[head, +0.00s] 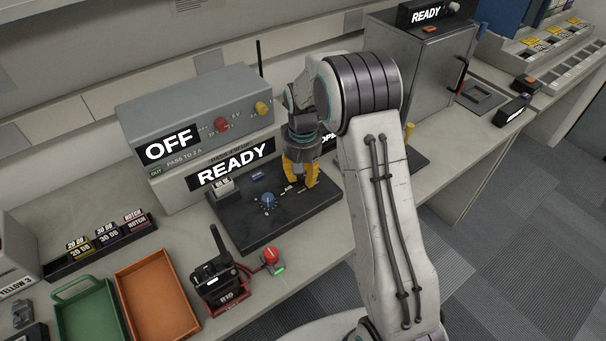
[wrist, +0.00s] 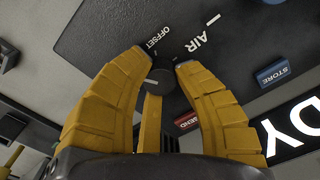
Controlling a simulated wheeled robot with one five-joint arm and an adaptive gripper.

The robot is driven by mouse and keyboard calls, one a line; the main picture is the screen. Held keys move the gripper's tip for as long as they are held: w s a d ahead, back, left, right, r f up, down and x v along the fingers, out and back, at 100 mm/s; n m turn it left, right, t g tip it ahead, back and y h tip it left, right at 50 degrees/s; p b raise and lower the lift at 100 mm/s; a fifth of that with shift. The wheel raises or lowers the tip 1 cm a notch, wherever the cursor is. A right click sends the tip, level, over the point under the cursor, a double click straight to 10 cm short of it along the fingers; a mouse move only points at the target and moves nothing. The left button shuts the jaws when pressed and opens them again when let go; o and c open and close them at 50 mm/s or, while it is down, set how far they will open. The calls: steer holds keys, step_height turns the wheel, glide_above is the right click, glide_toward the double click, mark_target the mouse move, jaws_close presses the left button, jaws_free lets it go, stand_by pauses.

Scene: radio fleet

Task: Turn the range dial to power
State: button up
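The black panel (head: 240,235) lies on the bench in front of a READY display. My gripper (head: 300,186) points down over its right part, yellow fingers spread. In the wrist view, a small dark round dial (wrist: 158,81) with a white mark sits between the fingers of my gripper (wrist: 165,64). The fingertips are close on both sides of it; I cannot see firm contact. The printed words OFFSET (wrist: 165,41) and AIR (wrist: 203,33) stand near the dial. No range or power label is readable. My gripper hides the dial in the head view.
A blue knob (head: 268,200) is on the same panel, left of my gripper. A grey box showing OFF (head: 190,105) stands behind. A radio (head: 215,280), a red button (head: 271,255), an orange tray (head: 125,275) and a green tray (head: 62,305) are at left.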

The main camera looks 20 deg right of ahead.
steer(key=o, duration=0.5)
step_height(320, 180, up, 12)
steer(key=shift+f, duration=0.1)
stand_by(0.5)
steer(key=shift+w, duration=0.1)
stand_by(0.4)
